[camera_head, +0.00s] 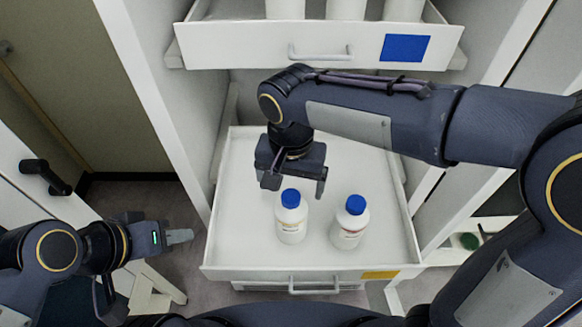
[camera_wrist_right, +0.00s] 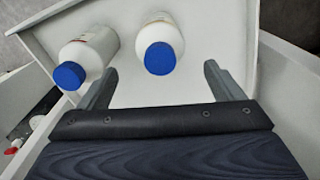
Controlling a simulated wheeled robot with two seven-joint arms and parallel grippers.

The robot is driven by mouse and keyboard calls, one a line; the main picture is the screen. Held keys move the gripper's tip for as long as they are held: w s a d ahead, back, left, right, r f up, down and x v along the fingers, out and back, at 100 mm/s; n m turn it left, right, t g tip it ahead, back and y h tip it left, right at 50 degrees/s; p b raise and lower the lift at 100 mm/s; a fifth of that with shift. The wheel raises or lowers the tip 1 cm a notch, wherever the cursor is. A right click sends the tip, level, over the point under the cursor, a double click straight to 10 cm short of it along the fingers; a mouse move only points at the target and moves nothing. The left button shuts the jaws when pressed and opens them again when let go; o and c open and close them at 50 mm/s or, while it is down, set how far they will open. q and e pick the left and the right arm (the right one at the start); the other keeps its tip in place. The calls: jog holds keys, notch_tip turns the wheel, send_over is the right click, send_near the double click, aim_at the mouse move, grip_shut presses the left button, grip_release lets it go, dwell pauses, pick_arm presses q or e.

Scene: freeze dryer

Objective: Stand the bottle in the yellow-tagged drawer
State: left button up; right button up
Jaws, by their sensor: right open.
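The yellow-tagged drawer (camera_head: 235,240) is pulled open, with its yellow tag (camera_head: 380,275) on the front right. Two white bottles with blue caps stand upright inside: a left bottle (camera_head: 291,222) and a right bottle (camera_head: 350,226). My right gripper (camera_head: 296,185) is open and empty above the drawer, just behind the left bottle. In the right wrist view, one bottle (camera_wrist_right: 163,25) lies ahead between the open fingers, and another bottle (camera_wrist_right: 88,50) is outside them to the left. My left gripper (camera_head: 180,237) is outside the drawer at the left; its finger gap is not clear.
A drawer with a blue tag (camera_head: 405,48) is open above, holding several white containers (camera_head: 345,8) at its back. White cabinet walls (camera_head: 150,80) flank the drawers. The drawer floor left of the bottles is free.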

notch_tip(320, 180, up, 5)
jog(key=shift+f, duration=0.1)
jog(key=shift+d, duration=0.1)
jog(key=s+d+t+y, duration=0.1)
jog(key=s+d+y, duration=0.3)
jog(key=d, duration=1)
jog(key=s+d+f+n+t, duration=0.1)
jog(key=s+d+f+t, duration=0.3)
jog(key=s+d+f, duration=0.1)
jog(key=shift+s+d+t, duration=0.3)
jog(key=shift+s+d, duration=0.4)
jog(key=shift+s, duration=0.5)
